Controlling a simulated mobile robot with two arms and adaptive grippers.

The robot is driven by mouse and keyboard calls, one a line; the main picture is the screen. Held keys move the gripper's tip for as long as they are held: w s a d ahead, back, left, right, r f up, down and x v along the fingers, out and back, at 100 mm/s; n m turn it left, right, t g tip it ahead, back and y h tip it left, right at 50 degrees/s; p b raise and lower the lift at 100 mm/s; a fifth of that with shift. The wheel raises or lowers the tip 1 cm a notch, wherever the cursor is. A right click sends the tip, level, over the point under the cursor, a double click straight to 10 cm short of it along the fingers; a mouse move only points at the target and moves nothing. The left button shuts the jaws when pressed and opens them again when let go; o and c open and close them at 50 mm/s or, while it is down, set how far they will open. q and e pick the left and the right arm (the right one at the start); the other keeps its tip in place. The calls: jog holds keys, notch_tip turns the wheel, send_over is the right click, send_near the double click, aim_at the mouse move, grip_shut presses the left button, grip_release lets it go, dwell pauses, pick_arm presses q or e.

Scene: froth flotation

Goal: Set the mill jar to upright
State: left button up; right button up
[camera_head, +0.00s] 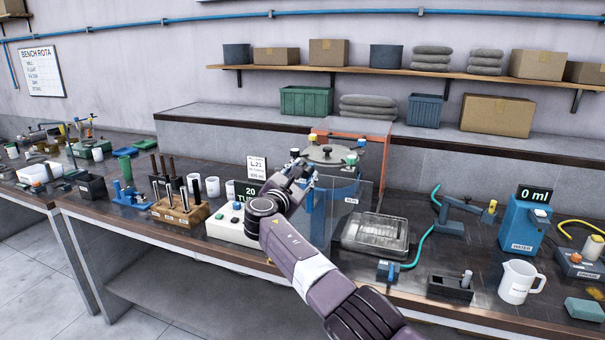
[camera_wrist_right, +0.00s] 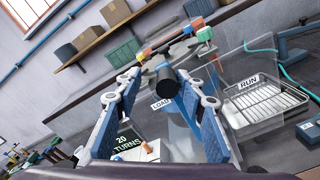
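The mill (camera_head: 319,215) is a blue stand behind a clear guard, with an orange frame at its back. The mill jar (camera_head: 327,156) shows as a round grey top with coloured and black knobs; my arm and the guard partly cover the rest, so its exact tilt is hard to tell. My right gripper (camera_head: 303,172) is at the mill's left front. In the right wrist view my right gripper (camera_wrist_right: 153,80) has its fingers apart, with a black handle (camera_wrist_right: 164,76) near the tips; I cannot tell if they touch it. My left gripper is out of view.
A white control box (camera_head: 226,224) with a "20 TURNS" display stands left of the mill, beside a wooden rack (camera_head: 180,213). A metal tray (camera_head: 375,237) is to the right. A white jug (camera_head: 517,282) and blue water dispenser (camera_head: 524,222) stand farther right.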

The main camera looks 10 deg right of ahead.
jog(key=shift+s+d, duration=0.1)
jog(key=shift+d, duration=0.25)
jog(key=shift+s+a+f, duration=0.2)
jog(key=shift+s+a, duration=0.25)
jog(key=shift+s, duration=0.1)
jog(key=v, duration=1)
jog(key=shift+s+a, duration=0.25)
jog(key=shift+a, duration=0.15)
jog(key=shift+r, duration=0.1)
